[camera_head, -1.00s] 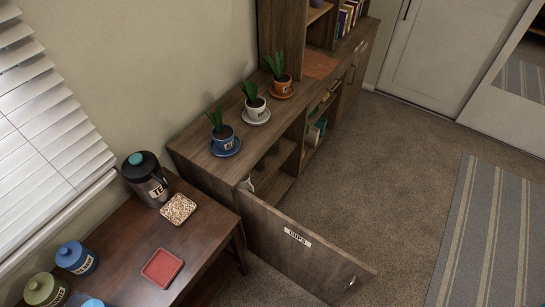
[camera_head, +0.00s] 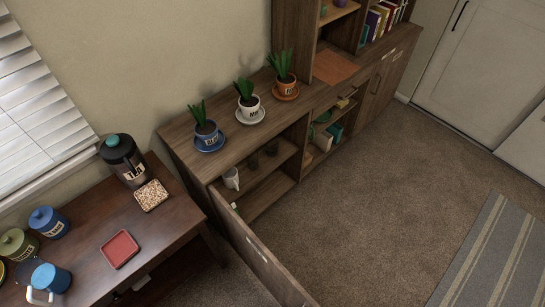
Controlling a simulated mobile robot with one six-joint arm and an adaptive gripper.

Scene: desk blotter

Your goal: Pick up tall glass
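No clearly recognisable tall glass shows. Inside the open cabinet, a white mug (camera_head: 231,178) stands at the left of the shelf (camera_head: 262,169). Two small dark, perhaps see-through vessels stand to its right: the nearer vessel (camera_head: 253,163) and the farther vessel (camera_head: 271,147). They are too small and dim to tell whether either is a tall glass. The lower part of the cabinet is partly hidden by its open door (camera_head: 262,262). My gripper is not in view.
The door juts into the floor space. Three potted plants stand on the cabinet top (camera_head: 178,136).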

